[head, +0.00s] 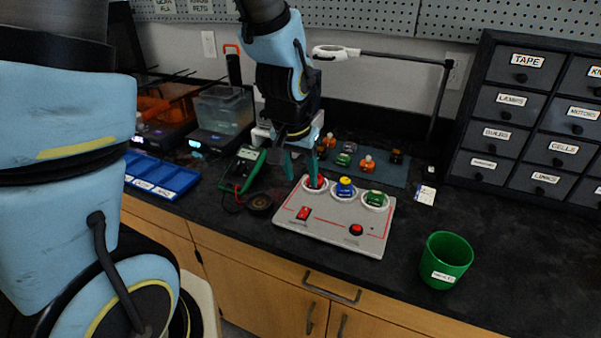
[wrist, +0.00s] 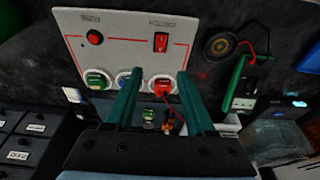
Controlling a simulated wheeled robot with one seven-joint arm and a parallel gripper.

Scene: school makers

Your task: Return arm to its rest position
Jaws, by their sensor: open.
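My gripper (head: 300,168) is at the left back of a grey panel board (head: 335,240), its teal fingers pointing down. In the wrist view my gripper (wrist: 159,78) has its two fingers spread apart with nothing held between them. A red part (head: 317,182) sits in the board's leftmost round socket, close beside the fingers. In the wrist view the red part (wrist: 162,87) appears between the fingers, untouched. A blue part (head: 345,188) and a green part (head: 375,197) sit in the other sockets. My forearm rises up and back from the board.
A green cup (head: 446,260) stands at the right front. A green meter (head: 242,168) and a blue tray (head: 162,176) are to the left. A mat (head: 390,172) with small parts lies behind. A jointed lamp arm (head: 400,59) and a dark drawer cabinet (head: 515,132) stand behind and right.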

